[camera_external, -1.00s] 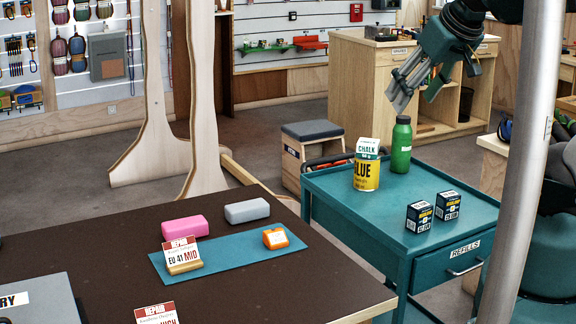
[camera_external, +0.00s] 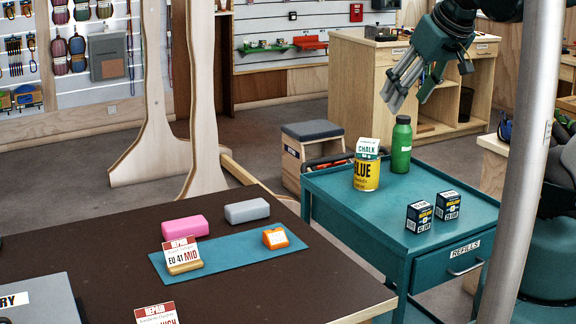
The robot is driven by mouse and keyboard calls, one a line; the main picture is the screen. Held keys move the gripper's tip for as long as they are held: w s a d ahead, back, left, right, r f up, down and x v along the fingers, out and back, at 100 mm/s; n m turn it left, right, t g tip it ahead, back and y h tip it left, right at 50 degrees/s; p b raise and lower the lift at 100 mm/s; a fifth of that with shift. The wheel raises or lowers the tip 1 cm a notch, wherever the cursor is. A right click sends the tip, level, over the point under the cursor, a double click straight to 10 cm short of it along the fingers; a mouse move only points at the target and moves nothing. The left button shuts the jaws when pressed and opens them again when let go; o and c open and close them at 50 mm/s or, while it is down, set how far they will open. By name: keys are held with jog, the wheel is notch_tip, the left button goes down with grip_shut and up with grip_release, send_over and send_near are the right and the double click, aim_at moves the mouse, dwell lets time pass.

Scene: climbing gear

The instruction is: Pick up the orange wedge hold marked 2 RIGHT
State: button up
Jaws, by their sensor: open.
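A small orange hold (camera_external: 276,238) with a pale label on top lies near the right end of a blue mat (camera_external: 230,255) on the dark table. The label's writing is too small to read. My gripper (camera_external: 392,98) is open and empty. It is up at the right of the picture, in front of the wooden cabinet and above the teal cart, well away from the orange hold.
A repair card on a tan base (camera_external: 184,267) stands on the mat's left end. Pink (camera_external: 185,229) and grey (camera_external: 247,211) blocks lie behind the mat. The teal cart (camera_external: 405,262) carries a yellow glue can (camera_external: 366,176), chalk box (camera_external: 367,147), green bottle (camera_external: 401,150) and two dark boxes (camera_external: 419,217).

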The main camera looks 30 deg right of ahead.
jog(key=w+a+f+g+b, duration=0.2)
jog(key=w+a+f+b, duration=0.25)
jog(key=w, duration=0.55)
jog(key=g+b, duration=0.5)
jog(key=b, duration=0.1)
send_over(275, 232)
jog(key=f, duration=2.8)
jog(key=shift+s+d+f, duration=0.1)
jog(key=shift+d+f, duration=0.15)
jog(key=shift+f, duration=0.05)
jog(key=shift+a+f, duration=0.2)
jog(key=shift+f, duration=0.4)
jog(key=shift+f+b, duration=0.35)
jog(key=shift+f, duration=0.9)
jog(key=shift+f+b, duration=0.45)
jog(key=shift+f, duration=2.2)
